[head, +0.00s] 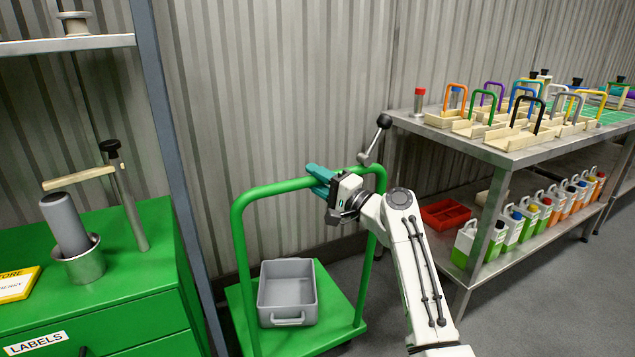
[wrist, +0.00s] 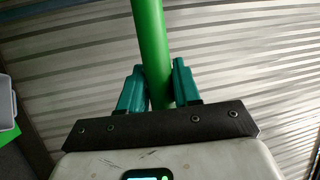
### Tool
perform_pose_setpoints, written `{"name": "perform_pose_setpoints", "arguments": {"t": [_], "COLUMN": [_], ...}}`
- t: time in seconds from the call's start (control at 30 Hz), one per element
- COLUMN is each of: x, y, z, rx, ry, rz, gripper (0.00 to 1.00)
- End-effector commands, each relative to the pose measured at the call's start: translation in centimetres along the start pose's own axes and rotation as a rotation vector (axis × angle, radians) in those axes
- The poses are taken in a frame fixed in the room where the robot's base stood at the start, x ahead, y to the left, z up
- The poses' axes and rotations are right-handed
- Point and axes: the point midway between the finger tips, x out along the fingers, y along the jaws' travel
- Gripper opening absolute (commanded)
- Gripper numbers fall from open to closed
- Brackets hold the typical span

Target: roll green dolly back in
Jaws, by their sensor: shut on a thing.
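The green dolly (head: 340,314) stands on the floor between the green cabinet and the steel bench. It has a flat green deck and a tall tubular push handle (head: 240,245). A grey bin (head: 287,293) sits on its deck. My gripper (head: 322,178) is at the top bar of the handle. In the wrist view its teal fingers (wrist: 152,90) are on either side of the green bar (wrist: 150,45), shut on it. The grey bin's edge also shows at the left of the wrist view (wrist: 8,105).
The green cabinet (head: 90,255) and a grey shelf post (head: 165,130) stand close at the left. The steel bench (head: 490,150) with wooden trays and bottles is at the right. A black-knobbed lever (head: 375,140) juts out near the handle. Corrugated wall (head: 285,80) lies behind.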

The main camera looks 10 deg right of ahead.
Motion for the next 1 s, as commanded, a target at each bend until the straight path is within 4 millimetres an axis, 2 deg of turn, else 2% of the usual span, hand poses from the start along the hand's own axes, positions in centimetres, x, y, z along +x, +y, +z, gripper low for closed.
{"name": "perform_pose_setpoints", "arguments": {"t": [0.17,0.2,0.4,0.63,0.77,1.0], "x": [0.1,0.1,0.1,0.0,-0.8,-5.0], "y": [0.1,0.0,0.0,0.0,0.0,-0.1], "z": [-0.1,-0.1,-0.1,-0.1,-0.1,-0.1], "rx": [-0.001,-0.001,-0.001,0.000,0.001,0.000], "ry": [0.007,0.007,0.005,0.003,0.005,0.006], "rz": [0.001,0.001,0.001,0.000,0.000,0.001], "gripper": [0.00,0.34,0.53,0.53,0.53,0.53]}}
